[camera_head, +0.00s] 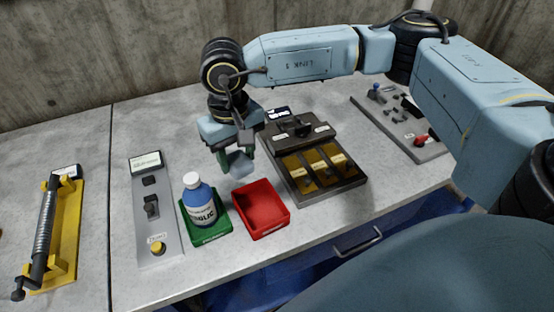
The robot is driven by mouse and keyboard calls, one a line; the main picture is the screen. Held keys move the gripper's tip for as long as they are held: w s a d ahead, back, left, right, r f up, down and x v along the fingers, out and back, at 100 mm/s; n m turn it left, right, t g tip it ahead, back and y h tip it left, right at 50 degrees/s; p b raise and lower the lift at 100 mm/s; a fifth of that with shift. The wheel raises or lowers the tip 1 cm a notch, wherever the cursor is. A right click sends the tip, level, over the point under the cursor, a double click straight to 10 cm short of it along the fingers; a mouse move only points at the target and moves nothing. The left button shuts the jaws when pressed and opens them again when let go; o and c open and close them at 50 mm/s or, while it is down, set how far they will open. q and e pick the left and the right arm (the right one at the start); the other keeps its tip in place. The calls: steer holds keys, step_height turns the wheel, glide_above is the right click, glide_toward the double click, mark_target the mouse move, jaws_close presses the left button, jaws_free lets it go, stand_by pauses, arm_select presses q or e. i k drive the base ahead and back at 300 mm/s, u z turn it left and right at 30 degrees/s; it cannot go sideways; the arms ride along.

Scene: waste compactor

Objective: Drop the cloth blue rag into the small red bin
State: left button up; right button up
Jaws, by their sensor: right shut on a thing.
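The small red bin (262,222) stands on the grey bench near its front edge and looks empty. My right gripper (237,163) reaches in from the right and points down. It is shut on the blue rag (240,164), a small pale-blue bundle between its fingertips. The rag hangs above the bench, just behind the red bin's back edge in the picture. Its exact height is hard to tell. My left gripper is not in view.
A green bin (212,236) holding a blue and white bottle (200,203) stands left of the red bin. A dark compartment tray (318,172) is to the right. A switch panel (154,215) and a yellow fixture (62,230) are at left; another panel (403,125) is back right.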

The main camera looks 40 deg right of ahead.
mark_target(265, 209)
steer(key=u, duration=0.1)
steer(key=k, duration=0.15)
steer(key=z, duration=0.95)
steer(key=i, duration=0.3)
steer(key=z, duration=0.1)
